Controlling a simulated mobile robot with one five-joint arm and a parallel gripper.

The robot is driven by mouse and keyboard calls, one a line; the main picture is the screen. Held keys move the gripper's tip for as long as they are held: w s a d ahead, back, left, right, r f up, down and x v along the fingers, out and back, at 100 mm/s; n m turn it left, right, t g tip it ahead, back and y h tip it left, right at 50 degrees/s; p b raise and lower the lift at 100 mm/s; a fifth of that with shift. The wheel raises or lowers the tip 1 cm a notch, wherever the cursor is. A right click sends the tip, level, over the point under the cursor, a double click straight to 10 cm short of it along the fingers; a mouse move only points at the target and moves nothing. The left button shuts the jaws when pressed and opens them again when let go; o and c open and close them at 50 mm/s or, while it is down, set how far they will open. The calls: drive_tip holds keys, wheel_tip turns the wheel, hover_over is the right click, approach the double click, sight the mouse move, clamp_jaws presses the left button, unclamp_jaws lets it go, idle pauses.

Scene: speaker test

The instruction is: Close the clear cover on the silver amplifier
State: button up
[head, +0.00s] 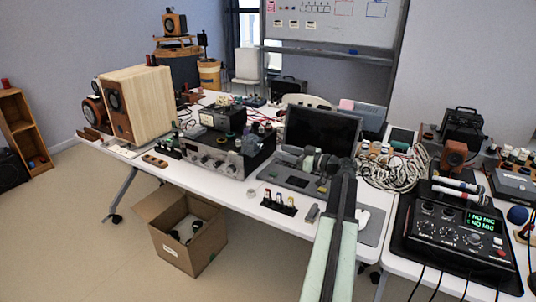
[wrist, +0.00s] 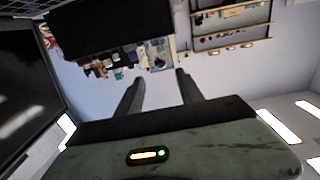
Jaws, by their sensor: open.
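The silver amplifier (head: 212,161) with knobs on its front sits on the white table, left of the laptop. I cannot make out a clear cover on it; dark gear and small items crowd its top. My arm reaches up from the bottom of the head view to the laptop, right of the amplifier and apart from it. My gripper (wrist: 158,76) shows in the wrist view with its two dark fingers spread and nothing between them. The amplifier is not recognisable in the wrist view. In the head view the fingertips are hard to tell from the laptop behind.
An open laptop (head: 322,132) stands behind my arm. A wooden speaker (head: 137,102) stands at the table's left end. Coiled cables (head: 395,168) and a black mixer (head: 452,236) are on the right. A cardboard box (head: 188,243) sits on the floor in front; floor left of it is clear.

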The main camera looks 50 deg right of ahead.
sight(263, 145)
drive_tip(key=x, duration=0.7)
drive_tip(key=shift+w+a, duration=0.1)
drive_tip(key=shift+w, duration=0.25)
clamp_jaws()
idle(1.0)
